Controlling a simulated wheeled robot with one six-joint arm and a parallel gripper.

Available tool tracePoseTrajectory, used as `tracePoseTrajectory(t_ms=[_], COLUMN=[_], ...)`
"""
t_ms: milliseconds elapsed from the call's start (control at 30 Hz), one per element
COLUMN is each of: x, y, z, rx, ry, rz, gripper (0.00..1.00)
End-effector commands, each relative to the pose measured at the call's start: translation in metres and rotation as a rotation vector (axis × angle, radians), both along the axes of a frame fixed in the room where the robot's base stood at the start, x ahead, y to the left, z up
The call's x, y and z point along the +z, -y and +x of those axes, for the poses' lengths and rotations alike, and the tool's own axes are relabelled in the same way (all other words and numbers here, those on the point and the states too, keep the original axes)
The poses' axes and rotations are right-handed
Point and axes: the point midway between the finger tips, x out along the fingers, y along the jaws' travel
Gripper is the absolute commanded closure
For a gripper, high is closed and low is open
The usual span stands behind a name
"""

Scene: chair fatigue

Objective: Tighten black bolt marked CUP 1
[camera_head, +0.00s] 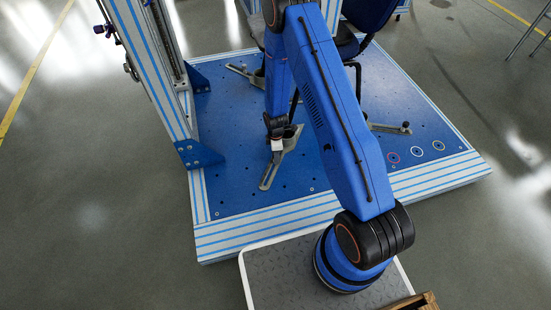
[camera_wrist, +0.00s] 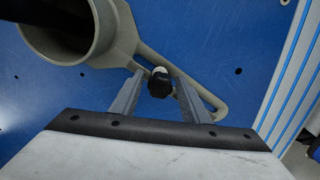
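In the wrist view a black bolt (camera_wrist: 159,84) with a pale top sits at the slotted arm of a grey metal cup bracket (camera_wrist: 148,56). My gripper (camera_wrist: 160,80) has its two grey fingers apart, one on each side of the bolt, with a small gap seeming to show on both sides. Whether the tips reach down to the bolt's level is hard to tell. In the head view my gripper (camera_head: 277,143) points down at the front cup bracket (camera_head: 270,174) on the blue platform. The bolt is hidden there, and no CUP 1 marking is readable.
The blue platform (camera_head: 235,200) carries a tall striped frame (camera_head: 150,70) at left and a dark blue chair (camera_head: 366,15) behind my arm. Other brackets (camera_head: 390,128) lie right and back. Coloured rings (camera_head: 417,152) mark the right corner. The platform's front left is clear.

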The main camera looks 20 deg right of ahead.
Motion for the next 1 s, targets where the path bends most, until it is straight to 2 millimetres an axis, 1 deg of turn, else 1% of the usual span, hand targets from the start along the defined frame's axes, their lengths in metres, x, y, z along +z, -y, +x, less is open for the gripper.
tracePoseTrajectory(t_ms=[33, 133, 167, 267, 367, 600, 700, 967, 1000], x=[0.0, 0.0, 0.0, 0.0, 0.0, 0.0, 0.0, 0.0, 0.0], y=[0.0, 0.0, 0.0, 0.0, 0.0, 0.0, 0.0, 0.0, 0.0], z=[0.0, 0.0, 0.0, 0.0, 0.0, 0.0, 0.0, 0.0, 0.0], rx=[0.0, -0.001, -0.001, -0.006, -0.056, -0.285, -0.338, -0.354, -0.354], ry=[0.0, 0.0, 0.0, 0.0, 0.0, 0.0, 0.0, 0.0, 0.0], rz=[0.0, 0.0, 0.0, 0.0, 0.0, 0.0, 0.0, 0.0, 0.0], gripper=[0.71, 0.95, 1.0, 1.0, 1.0, 1.0, 1.0, 1.0, 0.66])
